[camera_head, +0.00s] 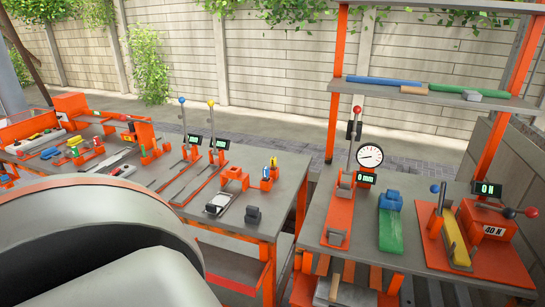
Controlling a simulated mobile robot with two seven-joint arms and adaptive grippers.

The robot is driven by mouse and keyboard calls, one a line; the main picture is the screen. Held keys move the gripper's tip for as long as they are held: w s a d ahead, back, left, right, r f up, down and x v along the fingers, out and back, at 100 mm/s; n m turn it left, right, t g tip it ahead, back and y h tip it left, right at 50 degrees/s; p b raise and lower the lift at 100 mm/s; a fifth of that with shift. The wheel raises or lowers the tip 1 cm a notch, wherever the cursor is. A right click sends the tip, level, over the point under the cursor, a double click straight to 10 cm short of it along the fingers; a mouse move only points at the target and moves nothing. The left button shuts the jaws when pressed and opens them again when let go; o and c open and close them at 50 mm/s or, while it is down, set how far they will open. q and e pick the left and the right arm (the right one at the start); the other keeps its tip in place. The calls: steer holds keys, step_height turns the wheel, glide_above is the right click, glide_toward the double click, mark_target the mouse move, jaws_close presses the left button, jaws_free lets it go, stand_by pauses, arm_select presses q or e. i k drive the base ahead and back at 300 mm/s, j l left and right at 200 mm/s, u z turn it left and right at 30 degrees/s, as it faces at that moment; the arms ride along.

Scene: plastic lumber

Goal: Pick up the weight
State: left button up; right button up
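No object is clearly marked as the weight. A small dark grey block (253,215) stands near the front right corner of the left table (270,173). A pale flat plate with a dark piece (218,204) lies just left of it. Neither gripper shows in this view. A large grey rounded part of my own arm fills the lower left and hides the near left table.
The right table (315,212) holds a red stand with a dial gauge (369,156), a green bar with a blue block (390,225), and a rig with a yellow bar (456,238). A shelf (350,85) overhangs its back. A narrow gap separates the tables.

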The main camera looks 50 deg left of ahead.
mark_target(253, 216)
steer(key=u, duration=1.75)
